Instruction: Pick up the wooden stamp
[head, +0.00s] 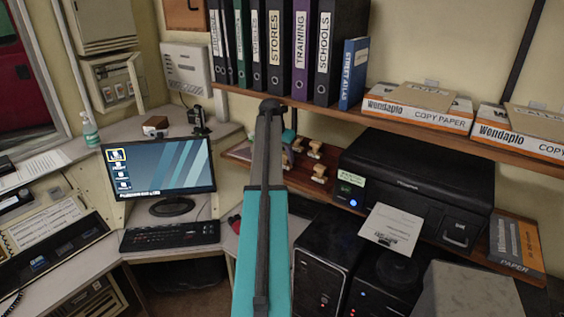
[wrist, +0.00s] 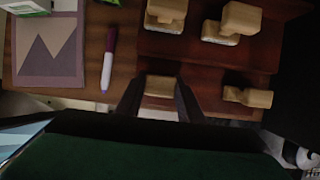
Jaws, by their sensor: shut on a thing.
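A wooden stamp (wrist: 160,88) sits between the two dark fingers of my gripper (wrist: 158,93) in the wrist view, and the fingers are shut on it. Its lower part is hard to make out, so I cannot tell whether it still touches the shelf. Other wooden stamps stand close by: one at the top (wrist: 165,14), one at the upper right (wrist: 232,22) and one to the right (wrist: 247,97). In the head view my arm hides the fingers and the held stamp; other stamps (head: 319,172) show just right of the arm.
A purple and white marker (wrist: 108,58) and a notebook with a zigzag pattern (wrist: 48,50) lie left of the fingers. A black printer (head: 418,185) stands right of the stamps. A shelf of binders (head: 274,45) and copy paper boxes (head: 416,108) hangs above.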

